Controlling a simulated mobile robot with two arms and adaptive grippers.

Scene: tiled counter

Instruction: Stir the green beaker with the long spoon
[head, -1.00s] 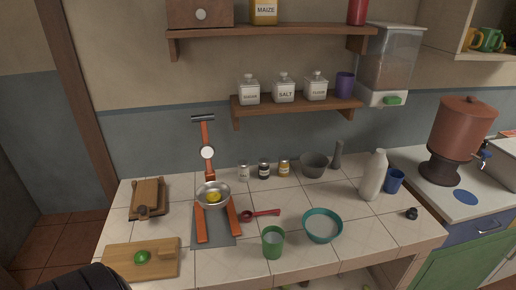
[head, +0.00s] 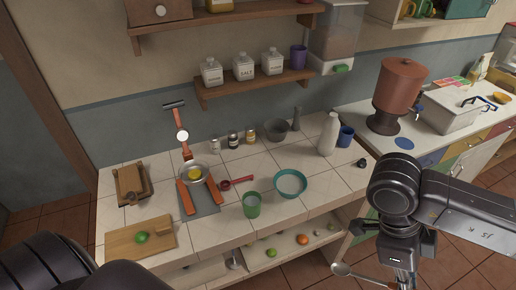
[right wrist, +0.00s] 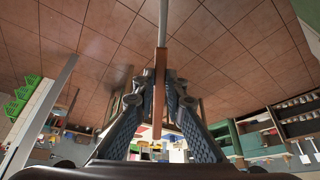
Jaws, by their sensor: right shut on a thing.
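The green beaker (head: 251,206) stands upright near the front edge of the tiled counter in the head view. The long spoon (head: 341,269) is at the lower right in the head view, in front of the counter, its metal bowl pointing left. My right gripper (head: 403,274) holds it, well to the right of the beaker and apart from it. In the right wrist view the gripper (right wrist: 158,88) is shut on the spoon's orange-brown handle (right wrist: 159,100), with the metal shaft (right wrist: 163,22) running out beyond the fingers. Of my left arm only dark links show; its gripper is out of view.
A teal bowl (head: 291,184) stands right of the beaker, a small red spoon (head: 237,182) behind it. An orange scale with a metal pan (head: 194,174) and a cutting board (head: 140,240) are left.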

